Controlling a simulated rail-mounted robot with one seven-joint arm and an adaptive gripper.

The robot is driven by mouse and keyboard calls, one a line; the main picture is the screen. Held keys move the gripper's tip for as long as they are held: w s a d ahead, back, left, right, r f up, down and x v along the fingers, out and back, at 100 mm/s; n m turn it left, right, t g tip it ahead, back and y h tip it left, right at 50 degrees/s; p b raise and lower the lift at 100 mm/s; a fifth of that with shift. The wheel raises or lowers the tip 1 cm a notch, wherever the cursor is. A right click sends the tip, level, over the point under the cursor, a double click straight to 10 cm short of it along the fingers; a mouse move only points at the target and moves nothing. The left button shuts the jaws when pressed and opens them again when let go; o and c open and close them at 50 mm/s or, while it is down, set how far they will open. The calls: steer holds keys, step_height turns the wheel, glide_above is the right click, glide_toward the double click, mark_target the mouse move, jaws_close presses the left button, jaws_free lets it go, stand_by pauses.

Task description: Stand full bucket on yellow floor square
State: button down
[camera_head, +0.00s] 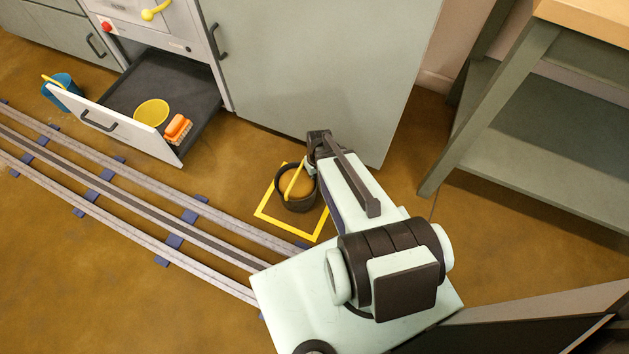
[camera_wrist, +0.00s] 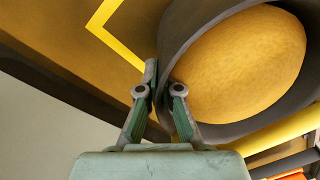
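The dark bucket (camera_head: 297,205) is filled with ochre material. Its yellow handle (camera_head: 291,186) leans to one side. The bucket is over the yellow floor square (camera_head: 265,200), within its outline as seen from above. Whether its base touches the floor I cannot tell. My gripper (camera_head: 312,160) is at the bucket's far right rim. In the wrist view my gripper (camera_wrist: 164,88) has one finger outside the bucket wall and one inside, closed on the rim. The bucket (camera_wrist: 200,45) and its ochre fill take up the right side, and a corner of the square (camera_wrist: 103,18) shows at upper left.
An open drawer (camera_head: 130,128) at left holds a yellow disc (camera_head: 152,112) and an orange brush (camera_head: 178,128). A blue bucket (camera_head: 66,95) stands beyond it. A grey cabinet (camera_head: 310,70) is close behind the square. Rails (camera_head: 130,185) run along its left. A shelf bench (camera_head: 540,140) stands right.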

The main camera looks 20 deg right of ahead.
steer(key=shift+f+b, duration=0.35)
steer(key=shift+f, duration=1.3)
steer(key=c, duration=1.3)
jaws_free()
step_height(320, 180, up, 12)
steer(key=p, duration=0.4)
steer(key=s+r+g+h, duration=0.1)
steer(key=s+r+g, duration=0.2)
steer(key=s, duration=0.2)
steer(key=s+d+r+m+g+h, duration=0.1)
steer(key=s+r+g, duration=0.2)
steer(key=s+r, duration=0.1)
steer(key=s+r+m+g+h, duration=0.1)
steer(key=s+r+g+h, duration=0.1)
steer(key=s, duration=0.4)
steer(key=shift+s+d+r+g, duration=0.15)
steer(key=shift+d+r+g, duration=0.2)
steer(key=shift+r+g, duration=0.35)
steer(key=shift+r, duration=0.1)
